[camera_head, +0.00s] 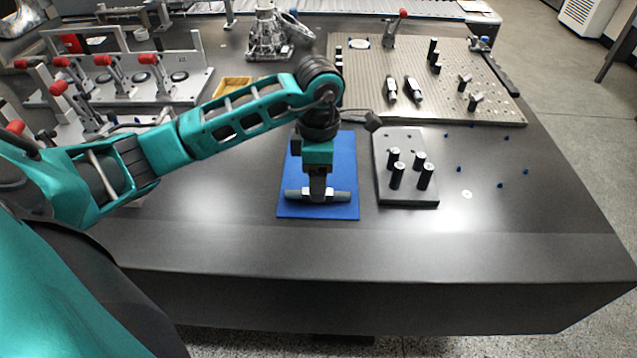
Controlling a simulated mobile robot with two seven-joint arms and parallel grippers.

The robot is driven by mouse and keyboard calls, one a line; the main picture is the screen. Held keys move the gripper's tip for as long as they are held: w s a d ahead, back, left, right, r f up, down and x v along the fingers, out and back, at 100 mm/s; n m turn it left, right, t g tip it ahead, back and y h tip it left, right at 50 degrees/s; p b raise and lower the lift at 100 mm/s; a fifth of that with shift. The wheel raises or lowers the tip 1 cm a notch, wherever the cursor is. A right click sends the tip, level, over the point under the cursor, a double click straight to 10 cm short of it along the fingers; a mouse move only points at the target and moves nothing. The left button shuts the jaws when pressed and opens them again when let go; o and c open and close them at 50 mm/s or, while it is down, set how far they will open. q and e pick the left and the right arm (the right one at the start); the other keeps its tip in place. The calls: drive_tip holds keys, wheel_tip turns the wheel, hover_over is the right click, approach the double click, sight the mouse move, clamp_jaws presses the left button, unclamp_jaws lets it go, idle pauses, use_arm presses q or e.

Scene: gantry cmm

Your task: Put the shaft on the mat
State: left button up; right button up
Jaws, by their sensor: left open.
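The blue mat (289,208) lies flat near the front middle of the dark table. A short grey shaft (340,197) lies crosswise over the front part of the mat and looks to rest on it. My left gripper (318,195) points straight down over the middle of the shaft. Its jaws are open, with the fingers at the shaft; the gripper hides the shaft's middle, and I cannot tell whether they touch. My right gripper is out of view.
A grey block with upright black pins (408,193) stands just right of the mat. Small blue pieces (500,185) lie farther right. A perforated plate (440,100) with fixtures is behind, red-handled clamps (115,80) at the back left. The table's front strip is clear.

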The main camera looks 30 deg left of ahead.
use_arm(q)
wheel_tip(320, 180, up, 9)
drive_tip(key=p, duration=0.1)
drive_tip(key=shift+f, duration=0.15)
idle(0.5)
